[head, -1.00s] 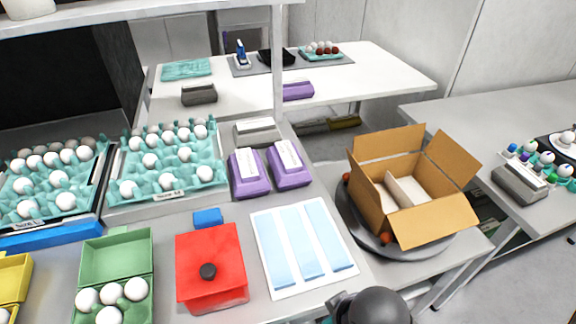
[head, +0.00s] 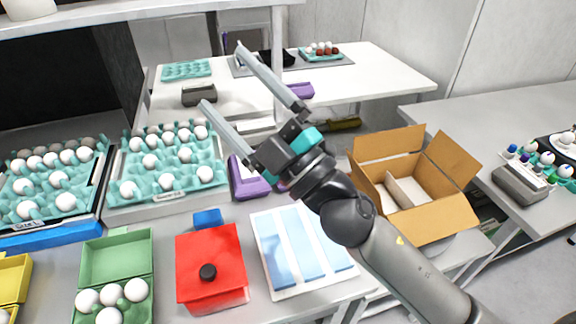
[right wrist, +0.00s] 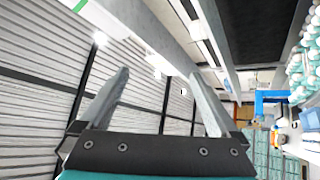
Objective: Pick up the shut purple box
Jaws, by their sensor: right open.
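A shut purple box (head: 247,184) stands on the near table, right of the egg trays. My right arm hides part of it. A second purple box beside it, plain in the earlier view, is almost wholly hidden behind my right gripper and wrist. Another purple box on the back table is partly covered by a finger of this gripper. My right gripper (head: 222,74) is open and empty, raised above the table with its fingers pointing up and left. In the right wrist view its two fingers (right wrist: 160,95) stand wide apart, with no box between them. My left gripper is not in view.
A red box (head: 211,260) with a black knob, a blue block (head: 208,218) and a striped white sheet (head: 265,240) lie in front. An open cardboard box (head: 430,215) stands right. A shelf post (head: 277,50) rises behind my gripper. Egg trays (head: 165,184) fill the left.

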